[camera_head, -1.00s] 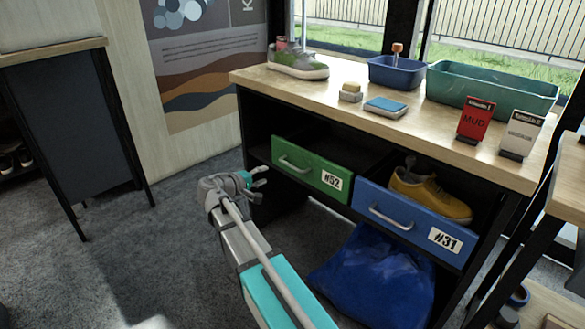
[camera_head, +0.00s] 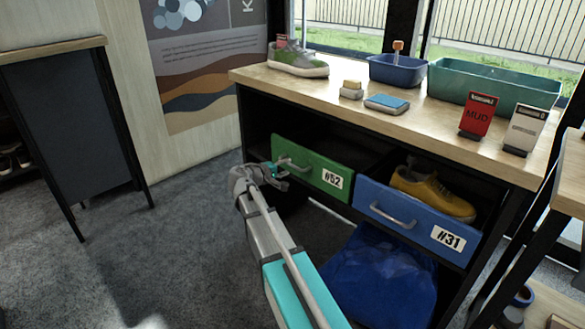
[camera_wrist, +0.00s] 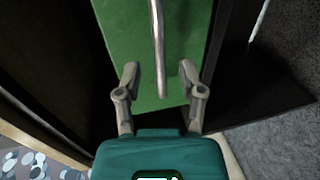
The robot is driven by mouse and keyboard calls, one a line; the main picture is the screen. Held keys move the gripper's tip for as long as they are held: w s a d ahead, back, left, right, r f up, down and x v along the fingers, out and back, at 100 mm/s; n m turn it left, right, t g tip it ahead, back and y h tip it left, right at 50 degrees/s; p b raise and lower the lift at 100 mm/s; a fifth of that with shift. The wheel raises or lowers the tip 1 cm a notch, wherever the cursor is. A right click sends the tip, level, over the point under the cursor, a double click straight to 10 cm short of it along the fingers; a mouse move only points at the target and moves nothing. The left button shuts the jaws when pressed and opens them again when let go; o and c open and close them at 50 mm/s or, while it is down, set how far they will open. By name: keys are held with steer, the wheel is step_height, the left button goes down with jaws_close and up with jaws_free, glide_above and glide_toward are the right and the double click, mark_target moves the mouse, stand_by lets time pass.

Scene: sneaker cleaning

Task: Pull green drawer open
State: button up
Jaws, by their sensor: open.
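The green drawer (camera_head: 312,171), labelled #52, sits in the left part of the bench's shelf and looks shut. Its grey bar handle (camera_head: 294,163) is on the left half of the front. In the wrist view the green front (camera_wrist: 125,40) fills the upper middle, and the handle (camera_wrist: 158,45) runs down between my fingers. My gripper (camera_head: 280,170) is open at the handle's left end, its fingers (camera_wrist: 160,85) apart on either side of the handle's line. I cannot tell whether the fingers touch the handle or the drawer.
A blue drawer (camera_head: 410,222), labelled #31, is to the right, with a yellow shoe (camera_head: 432,192) behind its front. A blue bag (camera_head: 375,280) lies below. The bench top (camera_head: 330,88) holds a sneaker (camera_head: 298,62), bins and cards. Grey floor (camera_head: 160,240) is clear to the left.

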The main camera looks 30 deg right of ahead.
mark_target(292, 165)
steer(key=shift+x, duration=1.75)
jaws_close()
steer(key=shift+d, duration=0.2)
steer(key=shift+a, duration=0.2)
steer(key=shift+s, duration=0.15)
